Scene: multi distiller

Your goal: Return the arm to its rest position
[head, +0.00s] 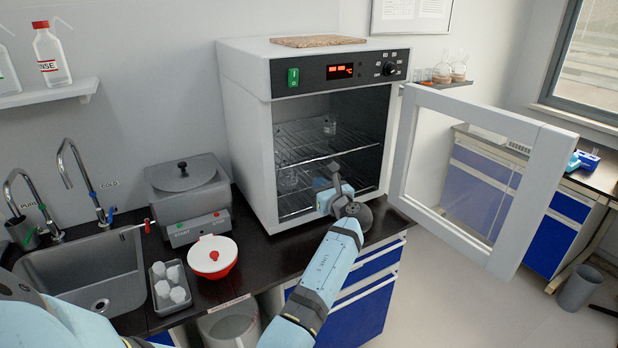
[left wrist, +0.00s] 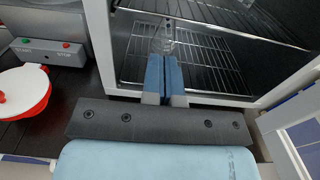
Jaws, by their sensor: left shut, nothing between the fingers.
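My left arm (head: 335,255) reaches from the bottom of the head view to the open front of the white oven (head: 245,140). My left gripper (head: 319,187) is at the oven opening, by the lower wire rack (head: 300,205). In the left wrist view its two blue fingers (left wrist: 164,62) are pressed together with nothing between them. A clear glass vessel (head: 287,180) stands on the lower rack, and it shows just beyond the fingertips in the left wrist view (left wrist: 163,37). Another glass vessel (head: 330,125) is on the upper rack. My right gripper is not in view.
The oven door (head: 530,190) stands wide open to the right of my arm. The floor at the right is mostly clear.

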